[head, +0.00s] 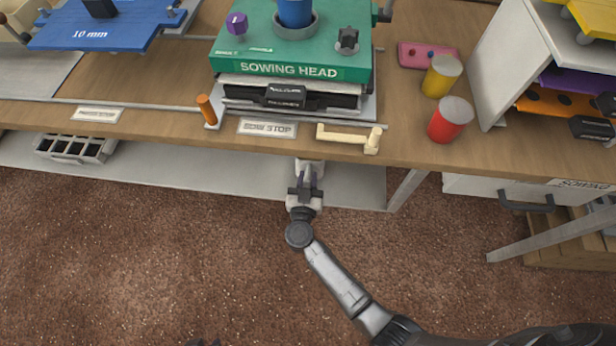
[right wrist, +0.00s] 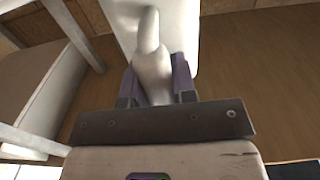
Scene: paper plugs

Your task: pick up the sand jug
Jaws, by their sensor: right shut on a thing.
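In the right wrist view, the fingers of my right gripper (right wrist: 157,88) are shut on the white handle of a pale jug (right wrist: 184,40), which I take to be the sand jug. The jug's body lies just beyond the fingers, and its contents are not visible. In the head view my right gripper (head: 305,184) is below the front edge of the bench, with a small pale part of the jug (head: 309,164) showing ahead of it. The bench top hides the rest. My left gripper is not in view.
The wooden bench top (head: 160,136) overhangs the jug. On it stand the green sowing head (head: 292,52), a cream-handled piece (head: 345,137), a red cup (head: 450,120) and a yellow cup (head: 441,76). A bench leg (head: 407,188) is to the right. The brown floor in front is clear.

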